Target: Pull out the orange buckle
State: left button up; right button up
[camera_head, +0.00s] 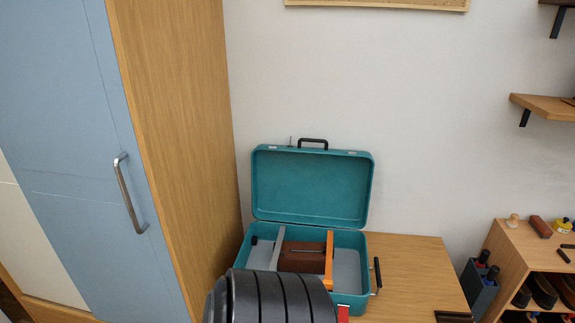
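The orange buckle (329,262) is a narrow upright-looking strip inside an open teal case (312,187), near the right end of its lower half. It lies across the right end of a brown block (303,256). A similar grey strip (278,240) crosses the block's left end. The near end of the orange buckle and the front of the case are partly hidden by a dark ribbed part, which seems to be mine. Neither gripper's fingers can be made out in this view.
The case stands on a wooden table (420,270) with its lid up towards the wall. A tall blue and wood cabinet (85,150) stands close on the left. A wooden shelf unit (515,245) and a dark container (480,290) are at the right. Bare table shows right of the case.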

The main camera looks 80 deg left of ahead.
aim_at(328, 284)
jog(key=u, duration=3.15)
jog(key=l+u, duration=0.9)
jog(key=k+l+u, duration=0.2)
jog(key=l+u, duration=0.25)
jog(key=k+l, duration=0.15)
jog(key=l, duration=0.15)
jog(key=k+l+u, duration=0.1)
jog(key=l, duration=0.2)
jog(key=k+l, duration=0.2)
jog(key=l+u, duration=0.05)
jog(key=l, duration=0.05)
